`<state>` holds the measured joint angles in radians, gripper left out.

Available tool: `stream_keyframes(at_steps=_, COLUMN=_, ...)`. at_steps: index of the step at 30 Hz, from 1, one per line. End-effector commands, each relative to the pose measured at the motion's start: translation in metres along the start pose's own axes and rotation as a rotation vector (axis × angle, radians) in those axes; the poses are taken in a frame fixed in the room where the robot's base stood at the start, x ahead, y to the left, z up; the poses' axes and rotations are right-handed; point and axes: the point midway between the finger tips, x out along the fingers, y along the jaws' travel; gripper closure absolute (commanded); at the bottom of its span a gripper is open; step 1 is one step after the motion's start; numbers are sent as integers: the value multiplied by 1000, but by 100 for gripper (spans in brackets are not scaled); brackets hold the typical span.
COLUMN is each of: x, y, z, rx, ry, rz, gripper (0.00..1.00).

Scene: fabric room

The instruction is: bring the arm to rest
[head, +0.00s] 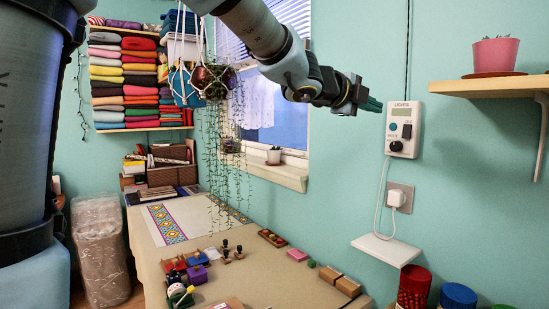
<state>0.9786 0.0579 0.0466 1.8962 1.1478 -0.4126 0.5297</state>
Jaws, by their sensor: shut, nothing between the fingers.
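My gripper (371,103) is in the upper middle of the head view, at the end of my arm reaching in from the top. Its green fingers are shut with nothing between them. They point right, toward a white LIGHTS control box (403,130) on the wall. The fingertips look close to the box's left edge; I cannot tell whether they touch it. The box has a small display, a blue button, a dark switch and a black knob.
Below lies a table (230,283) with stamps, blocks and a patterned cloth. Hanging plants (213,82) are left of the arm. A shelf (490,85) with a pink pot is at right. A small white shelf (388,249) and a cabled plug (396,198) sit under the box.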

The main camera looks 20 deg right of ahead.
Motion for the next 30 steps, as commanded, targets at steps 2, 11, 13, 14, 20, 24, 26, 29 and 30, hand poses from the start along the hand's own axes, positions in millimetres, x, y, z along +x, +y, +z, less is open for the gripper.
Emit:
stream_keyframes(at_steps=2, x=0, y=0, z=1, rx=-1, ry=-2, rz=1, gripper=100)
stream_keyframes(at_steps=11, x=-35, y=64, z=95, rx=-291, ry=-260, rz=81, gripper=100)
stream_keyframes(at_steps=13, x=-57, y=94, z=130, rx=-422, ry=-374, rz=110, gripper=100)
stream_keyframes(at_steps=14, x=-68, y=108, z=144, rx=-479, ry=-424, rz=122, gripper=100)
stream_keyframes(at_steps=20, x=-154, y=206, z=212, rx=-873, ry=-762, rz=182, gripper=100)
stream_keyframes(at_steps=24, x=-225, y=278, z=231, rx=-1167, ry=-1006, rz=207, gripper=100)
stream_keyframes(at_steps=26, x=-256, y=308, z=231, rx=-1299, ry=-1113, rz=212, gripper=100)
stream_keyframes(at_steps=29, x=-309, y=356, z=219, rx=-1530, ry=-1294, rz=213, gripper=100)
stream_keyframes(at_steps=30, x=-328, y=374, z=211, rx=-1621, ry=-1363, rz=211, gripper=100)
